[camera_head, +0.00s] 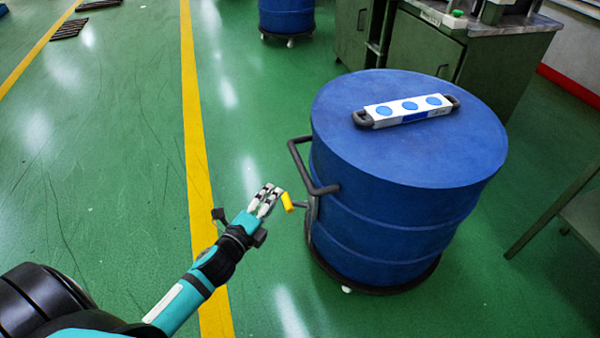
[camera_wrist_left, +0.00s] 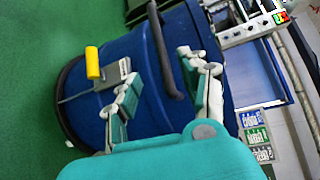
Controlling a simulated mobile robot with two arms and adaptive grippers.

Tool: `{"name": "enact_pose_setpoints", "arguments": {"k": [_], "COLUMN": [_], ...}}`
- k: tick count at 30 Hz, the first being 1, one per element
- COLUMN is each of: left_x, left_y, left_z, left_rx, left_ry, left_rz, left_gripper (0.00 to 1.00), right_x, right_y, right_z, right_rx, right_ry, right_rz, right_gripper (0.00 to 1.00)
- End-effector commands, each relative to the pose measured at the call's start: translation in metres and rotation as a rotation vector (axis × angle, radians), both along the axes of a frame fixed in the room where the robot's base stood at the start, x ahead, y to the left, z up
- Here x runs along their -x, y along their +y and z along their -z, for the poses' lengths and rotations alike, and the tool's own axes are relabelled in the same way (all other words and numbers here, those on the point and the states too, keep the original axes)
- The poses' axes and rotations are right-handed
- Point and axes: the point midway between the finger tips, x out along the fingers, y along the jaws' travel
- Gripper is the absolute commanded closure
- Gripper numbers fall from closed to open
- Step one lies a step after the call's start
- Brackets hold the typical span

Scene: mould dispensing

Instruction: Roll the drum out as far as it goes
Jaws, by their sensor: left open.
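A large blue drum (camera_head: 400,225) stands upright on a dark wheeled dolly (camera_head: 375,288) in the head view. A dark bar handle (camera_head: 308,168) sticks out from its left side. A yellow grip (camera_head: 287,202) on a thin rod sits low beside the drum. My left gripper (camera_head: 268,195) is just left of the yellow grip, open and empty. In the left wrist view the open fingers (camera_wrist_left: 160,90) point toward the blue drum (camera_wrist_left: 130,50), with the dark handle (camera_wrist_left: 160,48) beyond them and the yellow grip (camera_wrist_left: 92,62) off to the left. My right gripper is out of view.
A white device with blue discs (camera_head: 410,108) lies on the drum lid. Green cabinets (camera_head: 420,50) stand behind the drum, and a table (camera_head: 575,210) is at the right. Another blue drum (camera_head: 287,16) is at the back.

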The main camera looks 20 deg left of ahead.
Motion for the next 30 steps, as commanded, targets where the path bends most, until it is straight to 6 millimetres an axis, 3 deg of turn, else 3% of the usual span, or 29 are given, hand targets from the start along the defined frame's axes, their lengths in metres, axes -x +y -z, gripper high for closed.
{"name": "enact_pose_setpoints", "arguments": {"k": [8,21,30], "left_x": [-0.048,-0.139,-0.167], "left_y": [-0.002,-0.006,-0.007], "left_z": [0.006,0.021,0.025], "left_rx": [0.003,0.005,0.006], "left_ry": [-0.001,0.001,0.003], "left_rz": [-0.002,-0.002,-0.001], "left_gripper": [0.56,0.56,0.56], "right_x": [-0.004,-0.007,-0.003], "right_y": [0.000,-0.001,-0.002], "right_z": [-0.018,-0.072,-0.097], "right_rx": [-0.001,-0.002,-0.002], "right_ry": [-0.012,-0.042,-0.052], "right_rz": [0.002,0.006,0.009], "right_gripper": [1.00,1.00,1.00]}}
